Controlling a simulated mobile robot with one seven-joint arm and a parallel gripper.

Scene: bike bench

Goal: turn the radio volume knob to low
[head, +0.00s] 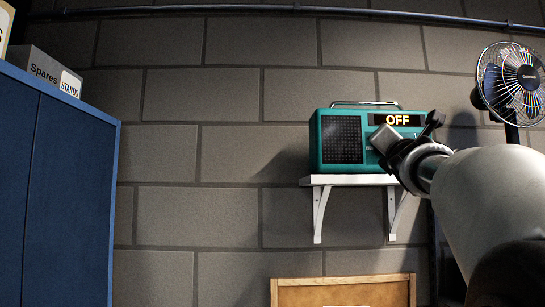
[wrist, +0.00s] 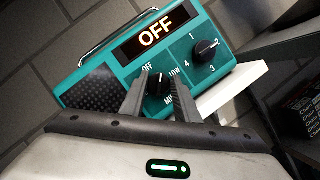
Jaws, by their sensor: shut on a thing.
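The teal radio (head: 342,140) stands on a white wall shelf (head: 350,180), and it also fills the upper wrist view (wrist: 100,62). Its display (wrist: 156,33) reads OFF, also in the head view. The volume knob (wrist: 158,84) is black, with OFF, LOW and a partly hidden MID label around it. My gripper (wrist: 158,88) is shut on this knob, one finger on each side. In the head view my gripper (head: 385,142) covers the radio's right front and hides the knob. The knob's exact pointing is hard to read between the fingers.
A second black knob (wrist: 206,50), numbered 1 to 4, sits right of the volume knob. A fan (head: 510,80) stands to the right. A blue cabinet (head: 60,180) with a grey Spares box (head: 45,70) is at the left. A framed board (head: 345,292) is below the shelf.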

